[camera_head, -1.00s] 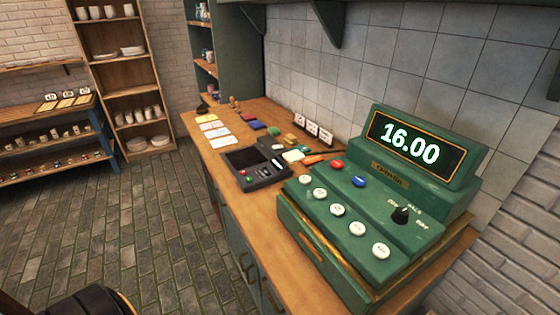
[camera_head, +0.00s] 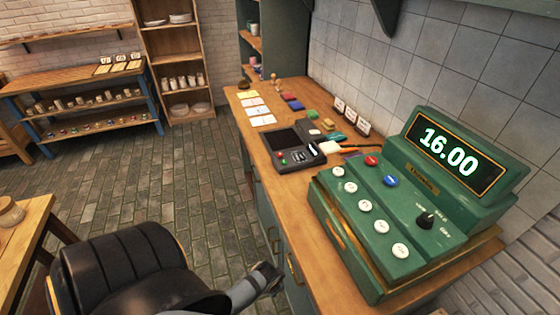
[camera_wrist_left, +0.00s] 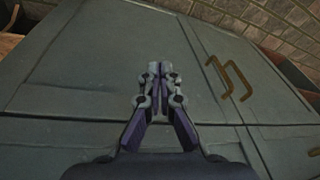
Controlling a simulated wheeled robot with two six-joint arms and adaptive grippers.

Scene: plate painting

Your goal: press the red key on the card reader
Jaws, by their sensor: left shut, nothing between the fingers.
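The dark card reader (camera_head: 290,150) lies on the wooden counter, left of the green cash register. Its small red key (camera_head: 279,155) shows near its front left, close to a green key (camera_head: 284,162). My left gripper (camera_head: 270,277) is low in front of the counter's cabinet doors, below and apart from the card reader. In the left wrist view, its fingers (camera_wrist_left: 160,73) are together and empty before the grey-green cabinet front. The card reader is outside that view. My right gripper is not in view.
The green cash register (camera_head: 395,205) reads 16.00 and fills the counter's near end. Paper cards (camera_head: 258,110) and coloured blocks (camera_head: 291,103) lie behind the reader. A black chair (camera_head: 130,265) stands at lower left. Brass handles (camera_wrist_left: 235,78) stick out from the cabinet.

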